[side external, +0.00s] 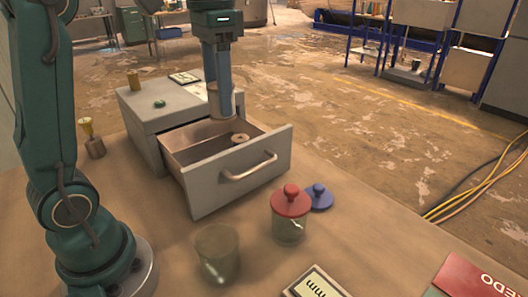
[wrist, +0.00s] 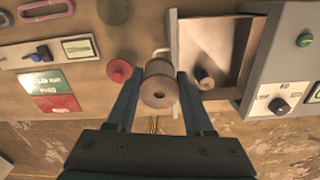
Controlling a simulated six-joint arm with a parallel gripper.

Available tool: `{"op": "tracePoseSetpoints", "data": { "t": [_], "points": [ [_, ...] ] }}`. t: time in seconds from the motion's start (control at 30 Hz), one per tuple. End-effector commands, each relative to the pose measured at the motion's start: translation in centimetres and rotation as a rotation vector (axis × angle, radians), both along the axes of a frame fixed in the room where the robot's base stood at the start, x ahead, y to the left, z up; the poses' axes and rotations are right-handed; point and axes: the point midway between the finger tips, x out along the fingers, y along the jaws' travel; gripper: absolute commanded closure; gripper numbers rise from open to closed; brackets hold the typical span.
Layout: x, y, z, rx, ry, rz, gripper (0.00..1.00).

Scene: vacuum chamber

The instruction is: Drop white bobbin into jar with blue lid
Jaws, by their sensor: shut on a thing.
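My gripper (side external: 222,100) is shut on a pale tan bobbin (wrist: 160,85) and holds it upright over the open drawer (side external: 240,185). In the wrist view the bobbin sits between both fingers. A glass jar (side external: 289,230) wears a red lid (side external: 290,201) and stands in front of the drawer. A blue lid (side external: 319,197) lies loose on the table beside it. A second glass jar (side external: 217,257) stands open, without a lid, nearer the camera.
A meter (side external: 315,284) and a red booklet (side external: 474,277) lie at the front.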

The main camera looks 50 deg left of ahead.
Motion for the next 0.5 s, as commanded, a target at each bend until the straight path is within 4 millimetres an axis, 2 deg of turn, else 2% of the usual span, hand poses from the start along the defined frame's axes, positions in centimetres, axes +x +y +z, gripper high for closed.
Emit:
{"op": "tracePoseSetpoints", "data": {
  "t": [0.03, 0.2, 0.3, 0.5],
  "points": [
    [-0.7, -1.8, 0.1, 0.001, -0.002, -0.015, 1.00],
    [-3.5, -6.5, 0.0, 0.000, -0.001, -0.015, 1.00],
    [-5.1, -8.5, -0.1, 0.000, -0.002, -0.013, 1.00],
    [-8.1, -10.9, -0.4, 0.000, -0.001, -0.009, 1.00]
  ]
}}
